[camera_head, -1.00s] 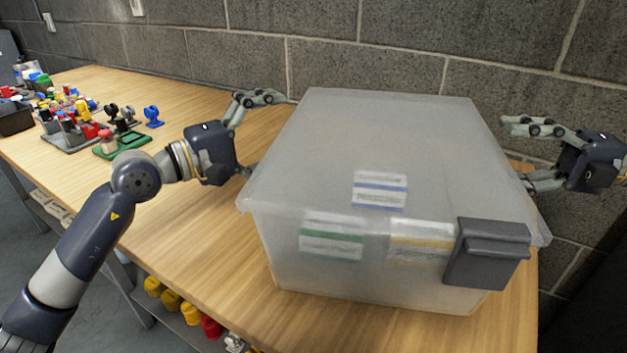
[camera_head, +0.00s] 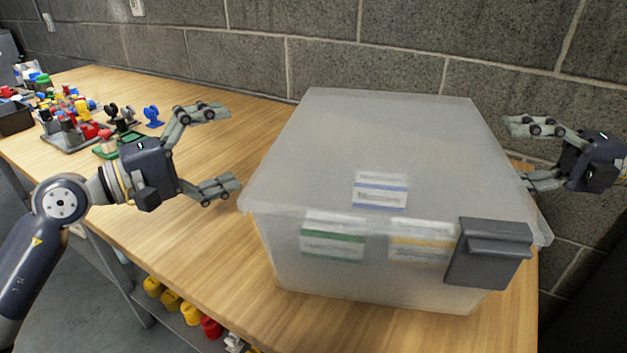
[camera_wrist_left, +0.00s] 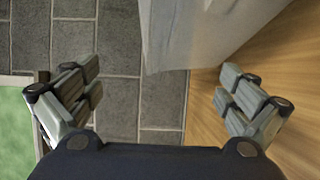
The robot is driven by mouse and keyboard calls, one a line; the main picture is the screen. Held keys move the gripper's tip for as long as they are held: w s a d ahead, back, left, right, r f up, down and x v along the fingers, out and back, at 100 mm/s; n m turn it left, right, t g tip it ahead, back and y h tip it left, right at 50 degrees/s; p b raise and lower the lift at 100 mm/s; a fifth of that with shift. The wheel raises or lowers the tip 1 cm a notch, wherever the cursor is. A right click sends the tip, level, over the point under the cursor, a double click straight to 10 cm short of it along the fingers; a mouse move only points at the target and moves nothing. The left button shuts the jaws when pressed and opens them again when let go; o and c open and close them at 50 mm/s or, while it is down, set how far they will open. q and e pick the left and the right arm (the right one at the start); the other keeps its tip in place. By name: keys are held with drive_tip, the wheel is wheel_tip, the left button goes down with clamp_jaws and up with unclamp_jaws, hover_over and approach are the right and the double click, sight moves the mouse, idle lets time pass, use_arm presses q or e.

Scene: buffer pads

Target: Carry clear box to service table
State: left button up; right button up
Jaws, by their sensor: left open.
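The clear box (camera_head: 390,140) is a large frosted bin with a lid, several labels and a grey latch on its front. It stands upright on the wooden table. My left gripper (camera_head: 234,146) is open and empty to the left of the box, apart from it. In the left wrist view the box's corner (camera_wrist_left: 190,35) shows at the top, beyond the open fingers (camera_wrist_left: 160,92). My right gripper (camera_head: 510,152) is at the box's right side with its fingers spread; the lower finger is partly hidden behind the lid's edge, and I cannot tell whether it touches.
The wooden table (camera_head: 190,250) runs along a grey block wall (camera_head: 400,50). Colourful parts and fixtures (camera_head: 70,115) stand at its far left, with a blue part (camera_head: 153,116) nearby. Yellow and red items (camera_head: 190,313) sit on a shelf below.

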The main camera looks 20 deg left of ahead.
use_arm(q)
drive_tip(key=shift+v, duration=1.2)
use_arm(e)
drive_tip(key=shift+r, duration=0.15)
drive_tip(key=o, duration=0.9)
drive_tip(key=shift+c, duration=0.2)
drive_tip(key=shift+d, duration=0.1)
drive_tip(key=w+d, duration=0.1)
drive_tip(key=d, duration=1)
drive_tip(key=shift+w+d, duration=0.2)
drive_tip(key=shift+d, duration=0.15)
